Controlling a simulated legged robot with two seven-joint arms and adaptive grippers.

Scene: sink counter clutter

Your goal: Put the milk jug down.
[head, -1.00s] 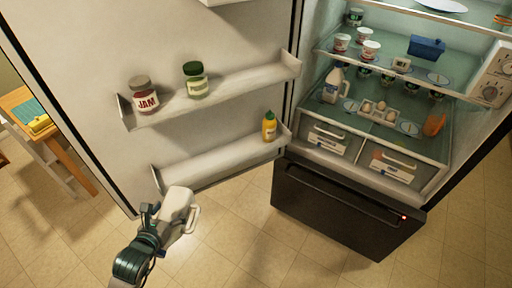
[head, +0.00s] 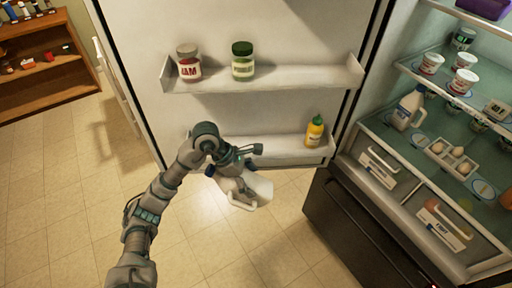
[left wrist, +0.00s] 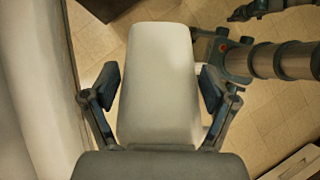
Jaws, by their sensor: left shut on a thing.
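My left gripper (head: 240,172) is shut on a white milk jug (head: 257,188) with a loop handle. In the head view the jug hangs in front of the left part of the door's lower shelf (head: 290,148), over the floor. In the left wrist view the jug (left wrist: 158,75) fills the space between the two fingers of the gripper (left wrist: 158,88). Its lid is not clear to see. A second white jug (head: 409,107) stands inside the fridge. My right gripper does not show clearly in either view.
The open fridge door's upper shelf (head: 285,80) holds a jam jar (head: 188,65) and a green-lidded jar (head: 242,63). A yellow bottle (head: 314,132) stands at the right of the lower shelf, whose middle is bare. Eggs (head: 452,157) and tubs (head: 463,81) fill fridge shelves.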

